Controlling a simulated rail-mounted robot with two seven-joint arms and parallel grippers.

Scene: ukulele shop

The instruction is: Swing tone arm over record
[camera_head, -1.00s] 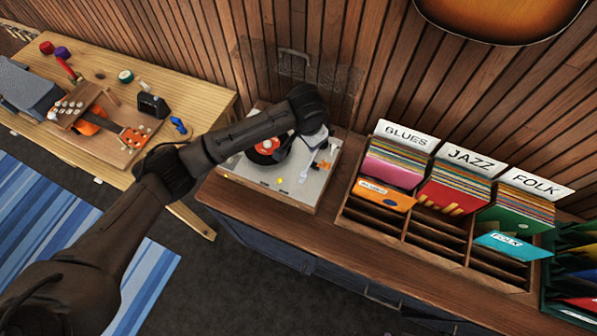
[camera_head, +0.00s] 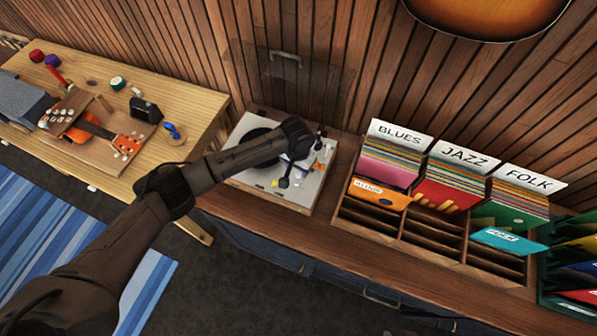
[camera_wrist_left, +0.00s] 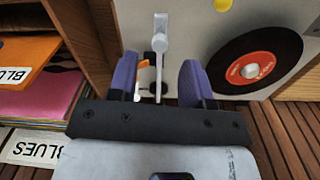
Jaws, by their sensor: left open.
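The turntable (camera_head: 311,189) stands on the wooden counter with its clear lid raised. Its black record (camera_head: 258,134) is partly hidden behind my left arm; in the left wrist view the record (camera_wrist_left: 285,48) shows its orange-red label at the right. The silver-white tone arm (camera_wrist_left: 160,42) runs lengthwise beside the record, not over it. My left gripper (camera_head: 291,179) is over the turntable's right part. In the left wrist view the gripper's open purple fingers (camera_wrist_left: 158,80) stand either side of the tone arm, with gaps showing on both sides. My right gripper is not in view.
A record rack (camera_head: 395,228) with Blues, Jazz and Folk dividers stands right of the turntable. A wooden workbench (camera_head: 190,100) with a ukulele and tools is at the left. The slatted wall is close behind. Counter between turntable and rack is narrow.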

